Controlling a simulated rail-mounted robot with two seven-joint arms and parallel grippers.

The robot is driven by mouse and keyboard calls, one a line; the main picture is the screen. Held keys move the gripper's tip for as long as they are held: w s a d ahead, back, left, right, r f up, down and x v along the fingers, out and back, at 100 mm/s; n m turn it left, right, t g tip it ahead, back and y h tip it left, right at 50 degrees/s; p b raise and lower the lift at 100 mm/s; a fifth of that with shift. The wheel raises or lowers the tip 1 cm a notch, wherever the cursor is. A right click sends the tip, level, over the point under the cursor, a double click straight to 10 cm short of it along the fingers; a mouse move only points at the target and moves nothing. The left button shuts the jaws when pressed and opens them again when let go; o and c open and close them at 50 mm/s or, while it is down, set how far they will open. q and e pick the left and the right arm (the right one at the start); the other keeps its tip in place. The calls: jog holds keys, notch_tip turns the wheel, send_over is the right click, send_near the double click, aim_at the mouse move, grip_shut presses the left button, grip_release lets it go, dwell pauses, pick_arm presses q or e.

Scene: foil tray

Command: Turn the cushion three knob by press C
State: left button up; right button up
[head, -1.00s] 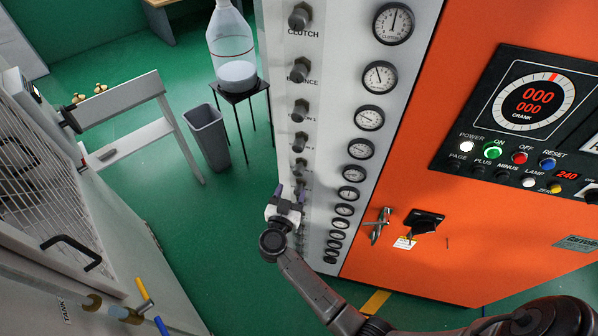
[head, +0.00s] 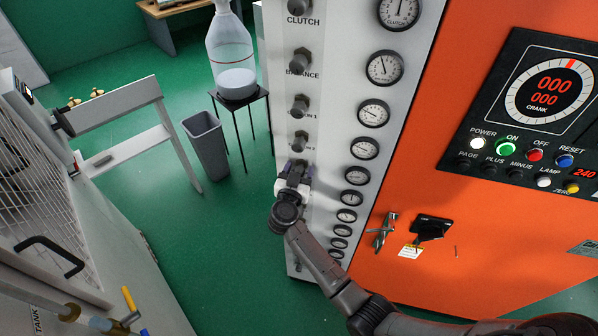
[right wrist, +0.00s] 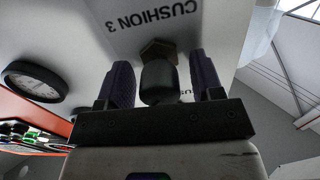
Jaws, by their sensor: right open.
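The cushion three knob (right wrist: 158,84) is a dark rounded knob on a brass-coloured hex base, beside the CUSHION 3 label on the pale panel (right wrist: 75,30). My right gripper (right wrist: 163,82) is open, with one finger on each side of the knob and a narrow gap showing at both sides. In the head view, the right gripper (head: 296,170) is at the knob column, just below the second cushion knob (head: 299,141), and hides the third knob. My left gripper is not in view.
More knobs, including the balance knob (head: 300,62), run up the panel. A column of gauges (head: 374,113) stands to their right. The orange cabinet (head: 400,190) has a silver handle (head: 384,231). A grey bin (head: 206,145) and open green floor lie to the left.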

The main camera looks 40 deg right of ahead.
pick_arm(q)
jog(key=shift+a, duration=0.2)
pick_arm(e)
jog(key=c, duration=0.9)
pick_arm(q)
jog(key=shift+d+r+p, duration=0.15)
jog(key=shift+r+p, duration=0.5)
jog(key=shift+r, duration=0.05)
pick_arm(e)
jog(key=shift+r+m, duration=0.15)
jog(key=shift+m, duration=0.55)
jog(key=m+p, duration=0.1)
jog(key=m, duration=0.1)
jog(key=shift+m, duration=0.3)
jog(key=shift+m+p, duration=0.4)
jog(key=shift+m, duration=2)
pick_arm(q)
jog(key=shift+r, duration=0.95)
pick_arm(e)
jog(key=shift+m, duration=0.4)
